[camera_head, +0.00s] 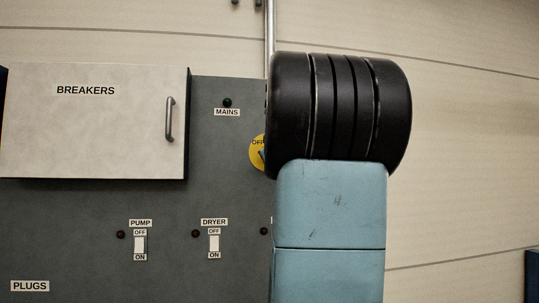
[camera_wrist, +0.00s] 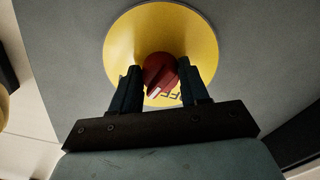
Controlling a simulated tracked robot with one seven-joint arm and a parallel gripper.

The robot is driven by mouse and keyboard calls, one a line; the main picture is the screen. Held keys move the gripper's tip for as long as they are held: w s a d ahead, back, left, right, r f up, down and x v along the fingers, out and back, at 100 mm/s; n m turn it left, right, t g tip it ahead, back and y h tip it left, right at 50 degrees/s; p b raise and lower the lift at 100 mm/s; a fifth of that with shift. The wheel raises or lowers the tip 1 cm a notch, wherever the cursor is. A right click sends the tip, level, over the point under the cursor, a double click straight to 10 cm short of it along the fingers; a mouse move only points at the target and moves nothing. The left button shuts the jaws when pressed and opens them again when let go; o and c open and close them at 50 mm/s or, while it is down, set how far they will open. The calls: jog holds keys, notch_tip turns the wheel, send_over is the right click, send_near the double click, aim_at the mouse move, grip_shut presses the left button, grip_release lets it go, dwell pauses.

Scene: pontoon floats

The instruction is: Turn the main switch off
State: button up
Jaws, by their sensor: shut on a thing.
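The main switch is a red rotary knob (camera_wrist: 160,72) on a round yellow plate (camera_wrist: 122,42) in the wrist view. My gripper (camera_wrist: 160,80) is shut on the knob, one dark finger on each side. A white mark on the knob points to the lower left. Partly hidden lettering, ending in FF, lies just right of the mark. My arm hides the knob and my gripper there. The lamp (camera_head: 227,102) above the MAINS label looks dark.
A grey panel (camera_head: 75,245) carries the PUMP switch (camera_head: 140,245) and the DRYER switch (camera_head: 214,244) below. The BREAKERS box (camera_head: 90,135) with a handle (camera_head: 169,119) sticks out at upper left. A vertical pipe (camera_head: 270,28) runs above the panel.

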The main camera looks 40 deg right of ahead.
jog(key=n, duration=0.6)
jog(key=shift+w+a+r+n, duration=0.1)
jog(key=shift+w+a+n, duration=0.05)
jog(key=shift+n, duration=0.15)
jog(key=n, duration=0.5)
jog(key=shift+n, duration=0.3)
jog(key=o, duration=0.7)
jog(key=shift+a, duration=0.1)
jog(key=o, duration=0.4)
jog(key=shift+c, duration=0.2)
jog(key=v, duration=1.3)
jog(key=shift+s, duration=0.4)
